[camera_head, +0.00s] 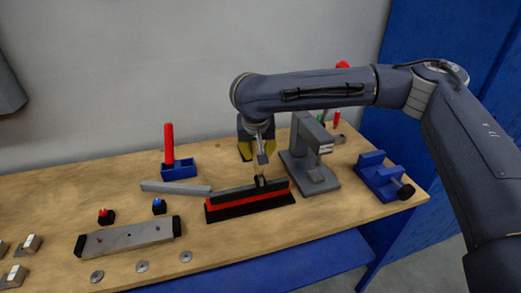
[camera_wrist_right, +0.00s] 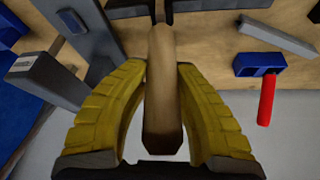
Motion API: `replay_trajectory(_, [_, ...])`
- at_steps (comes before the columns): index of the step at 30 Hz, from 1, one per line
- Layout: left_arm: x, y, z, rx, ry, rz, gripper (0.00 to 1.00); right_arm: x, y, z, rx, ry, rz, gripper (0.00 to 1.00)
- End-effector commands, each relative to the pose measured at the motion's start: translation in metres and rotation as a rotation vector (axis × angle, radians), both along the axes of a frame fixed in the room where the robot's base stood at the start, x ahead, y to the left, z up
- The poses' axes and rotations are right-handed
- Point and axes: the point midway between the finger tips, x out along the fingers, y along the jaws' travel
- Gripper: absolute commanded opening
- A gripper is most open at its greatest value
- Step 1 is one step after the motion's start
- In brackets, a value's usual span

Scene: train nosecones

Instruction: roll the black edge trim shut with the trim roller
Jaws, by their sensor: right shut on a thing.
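The trim roller has a light wooden handle, seen in the right wrist view (camera_wrist_right: 163,95). My right gripper (camera_head: 258,151) has yellow fingers and is shut on this handle. The dark roller head (camera_head: 260,182) is down at the top of the black edge trim (camera_head: 232,192), right of its middle. It seems to touch the trim, but exact contact is too small to tell. The trim runs along a red strip (camera_head: 228,203) on a dark base. Whether the trim is closed along its length cannot be told. My left gripper is not in view.
A grey press (camera_head: 300,160) stands close right of the trim, with a blue vise (camera_head: 378,176) farther right. A grey bar (camera_head: 175,188) and a blue holder with a red handle (camera_head: 168,145) are behind left. A metal plate (camera_head: 128,238) and several washers lie front left.

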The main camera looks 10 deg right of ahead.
Motion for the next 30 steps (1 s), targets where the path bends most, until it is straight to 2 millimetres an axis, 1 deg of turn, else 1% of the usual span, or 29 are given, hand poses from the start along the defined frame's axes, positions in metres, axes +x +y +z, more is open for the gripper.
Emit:
replay_trajectory(13, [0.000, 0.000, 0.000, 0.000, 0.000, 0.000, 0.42, -0.001, 0.004, -0.001, 0.001, 0.002, 0.000, 0.00])
replay_trajectory(30, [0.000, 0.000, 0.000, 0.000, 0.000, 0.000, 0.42, -0.003, 0.026, 0.000, 0.001, 0.000, 0.001, 0.00])
